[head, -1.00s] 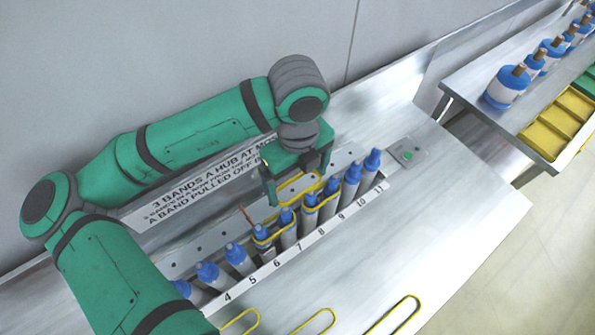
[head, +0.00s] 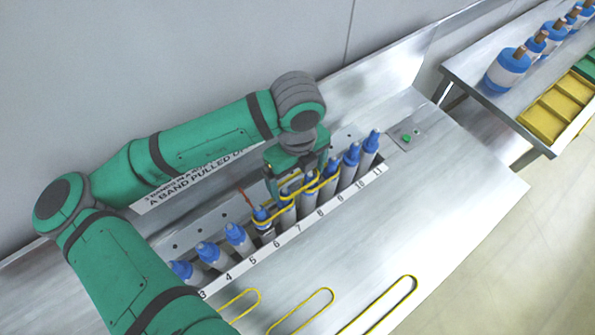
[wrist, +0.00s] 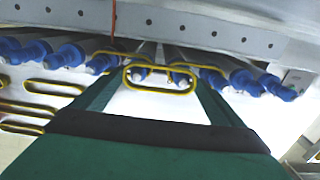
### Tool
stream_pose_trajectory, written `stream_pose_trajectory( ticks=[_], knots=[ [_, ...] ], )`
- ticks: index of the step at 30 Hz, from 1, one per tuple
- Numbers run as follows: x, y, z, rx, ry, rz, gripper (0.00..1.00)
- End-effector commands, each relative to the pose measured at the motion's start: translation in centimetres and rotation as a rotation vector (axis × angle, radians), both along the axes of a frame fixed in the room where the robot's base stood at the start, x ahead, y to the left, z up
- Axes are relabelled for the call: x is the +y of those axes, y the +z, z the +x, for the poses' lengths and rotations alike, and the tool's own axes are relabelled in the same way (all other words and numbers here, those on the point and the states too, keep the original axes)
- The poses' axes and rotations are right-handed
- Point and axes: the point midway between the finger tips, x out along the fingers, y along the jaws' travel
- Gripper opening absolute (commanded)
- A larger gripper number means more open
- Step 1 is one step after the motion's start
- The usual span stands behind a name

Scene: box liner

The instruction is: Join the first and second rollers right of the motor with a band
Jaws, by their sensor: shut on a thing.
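Blue-tipped rollers stand in a numbered row. The motor (head: 262,214), by a thin red wire, is at number 6. The first roller to its right (head: 288,194) and the second (head: 310,178) are at 7 and 8. My gripper (head: 298,177) is shut on a yellow band (head: 299,186) at these two rollers' tips. In the wrist view the held band (wrist: 126,78) outlines both tips; I cannot tell whether it is seated. Other yellow bands link the motor with the first roller (wrist: 117,54) and the second roller with the third (wrist: 205,67).
Three loose yellow bands, left (head: 240,304), middle (head: 301,310) and right (head: 380,304), lie on the bench (head: 420,220) in front. A panel with a green button (head: 406,138) is right of the row.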

Motion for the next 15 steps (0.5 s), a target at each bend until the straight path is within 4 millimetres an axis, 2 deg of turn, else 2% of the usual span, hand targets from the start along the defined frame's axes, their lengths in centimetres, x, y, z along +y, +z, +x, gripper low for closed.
stream_pose_trajectory(
  ticks=[15],
  knots=[
    [0.0,-2.5,0.0,0.001,-0.001,-0.001,0.71]
  ],
)
